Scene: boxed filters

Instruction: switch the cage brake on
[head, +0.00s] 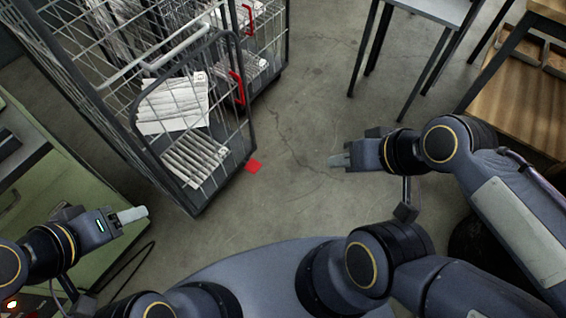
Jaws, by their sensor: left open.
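The roll cage (187,211), a dark frame with wire mesh sides, stands at the upper left and holds stacks of white, folded-looking goods. A small red pedal (254,166) sticks out at its lower right corner, close to the floor; it looks like the brake, but I cannot tell its setting. My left gripper (140,214) is open and empty, left of and below the pedal in the picture, near the green surface. My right gripper (338,161) is right of the pedal, apart from it, with nothing seen in it; its finger gap is unclear.
A green cabinet or bench (85,185) is at the left. A grey table (435,10) and a wooden bench (525,95) stand at the upper right. Bare concrete floor (300,110) lies between.

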